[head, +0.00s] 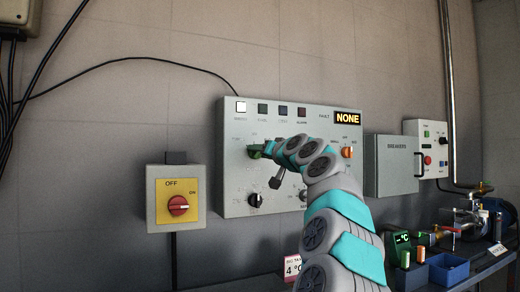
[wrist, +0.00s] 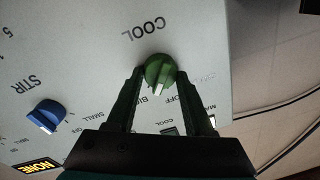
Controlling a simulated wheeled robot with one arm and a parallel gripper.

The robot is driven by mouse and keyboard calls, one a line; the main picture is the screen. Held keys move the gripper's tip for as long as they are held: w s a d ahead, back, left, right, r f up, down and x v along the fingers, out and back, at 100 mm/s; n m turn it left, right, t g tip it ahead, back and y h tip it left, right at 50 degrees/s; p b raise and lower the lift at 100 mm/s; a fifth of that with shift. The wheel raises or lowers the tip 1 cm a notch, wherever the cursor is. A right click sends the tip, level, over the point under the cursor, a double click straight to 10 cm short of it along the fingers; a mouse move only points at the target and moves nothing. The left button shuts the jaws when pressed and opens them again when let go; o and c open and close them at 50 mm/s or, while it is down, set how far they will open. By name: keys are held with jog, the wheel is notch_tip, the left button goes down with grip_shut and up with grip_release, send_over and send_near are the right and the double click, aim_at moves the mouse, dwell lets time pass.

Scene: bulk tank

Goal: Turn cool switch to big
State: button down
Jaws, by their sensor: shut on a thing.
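The cool switch is a round green knob (wrist: 160,71) under the upside-down word COOL in the wrist view. Its white pointer mark faces down in that view, towards the labels BIG and OFF; I cannot tell exactly which it sits on. My gripper (wrist: 159,80) is shut on the knob, one finger on each side. In the head view the green knob (head: 254,152) shows at the left of the control panel (head: 230,185), and my gripper (head: 267,149) is against it, partly hidden by my arm.
A blue STIR knob (wrist: 47,116) is beside the cool switch in the wrist view. A black knob (head: 254,200) is below it in the head view. A yellow box with a red rotary switch (head: 178,206) is at the left. The panel display (head: 347,118) reads NONE.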

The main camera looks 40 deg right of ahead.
jog(key=shift+r+m+p, duration=0.1)
jog(key=shift+m+p, duration=0.45)
jog(key=shift+m, duration=0.55)
jog(key=shift+c, duration=1.4)
grip_release()
jog(key=shift+s, duration=0.1)
jog(key=s+a+b, duration=0.1)
jog(key=s, duration=0.6)
jog(key=shift+s+a+f, duration=0.2)
jog(key=shift+s+f, duration=0.05)
jog(key=shift+f, duration=0.1)
